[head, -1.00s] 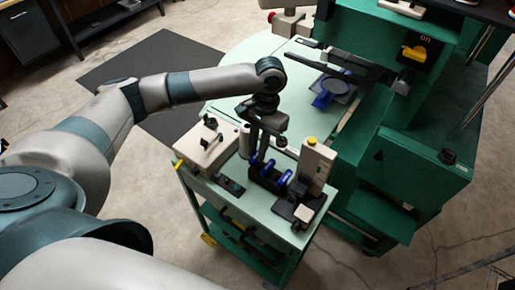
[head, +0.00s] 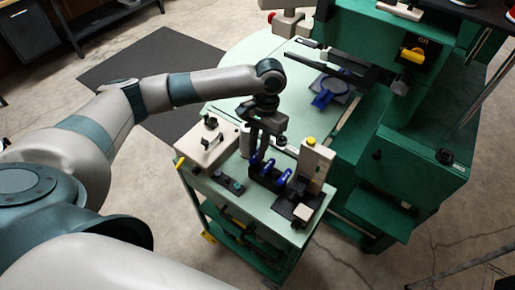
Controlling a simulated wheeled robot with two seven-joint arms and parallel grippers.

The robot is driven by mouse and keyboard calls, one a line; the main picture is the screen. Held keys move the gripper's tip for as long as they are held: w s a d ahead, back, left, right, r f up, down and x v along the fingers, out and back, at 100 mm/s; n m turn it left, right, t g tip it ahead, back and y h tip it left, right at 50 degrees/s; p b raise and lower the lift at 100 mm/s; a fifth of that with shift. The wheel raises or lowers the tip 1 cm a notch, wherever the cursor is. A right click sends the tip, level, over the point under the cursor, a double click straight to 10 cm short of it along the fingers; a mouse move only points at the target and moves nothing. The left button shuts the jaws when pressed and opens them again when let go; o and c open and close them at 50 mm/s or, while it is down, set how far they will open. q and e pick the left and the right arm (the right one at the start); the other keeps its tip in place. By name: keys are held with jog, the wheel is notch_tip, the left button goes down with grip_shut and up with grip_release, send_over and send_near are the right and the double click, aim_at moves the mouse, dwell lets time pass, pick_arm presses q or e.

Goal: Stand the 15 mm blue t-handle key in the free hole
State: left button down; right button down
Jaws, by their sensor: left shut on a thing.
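The black key rack (head: 265,184) stands on the green cart top. Blue t-handles show at it: one (head: 284,177) at its right and another (head: 267,167) at its middle. My left gripper (head: 258,148) points down over the rack's left end and is shut on a blue t-handle key (head: 253,160). The fingers partly cover this key, and its size mark is too small to read. I cannot tell whether its shaft is in a hole. The free hole cannot be made out. My right gripper is not in view.
A beige box with a black knob (head: 205,143) stands left of the rack. A beige block with a yellow top (head: 315,160) stands close on its right. A large green machine (head: 420,140) stands behind and right of the cart (head: 225,205).

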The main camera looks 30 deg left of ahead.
pick_arm(q)
jog(key=shift+x, duration=0.85)
jog(key=shift+w, duration=0.2)
jog(key=c, duration=1.6)
grip_release()
jog(key=shift+r, duration=0.2)
jog(key=shift+w+r+b, duration=0.25)
jog(key=shift+r+b, duration=0.05)
jog(key=shift+r, duration=0.3)
jog(key=b+v, duration=0.2)
jog(key=v, duration=1.3)
jog(key=shift+r, duration=0.4)
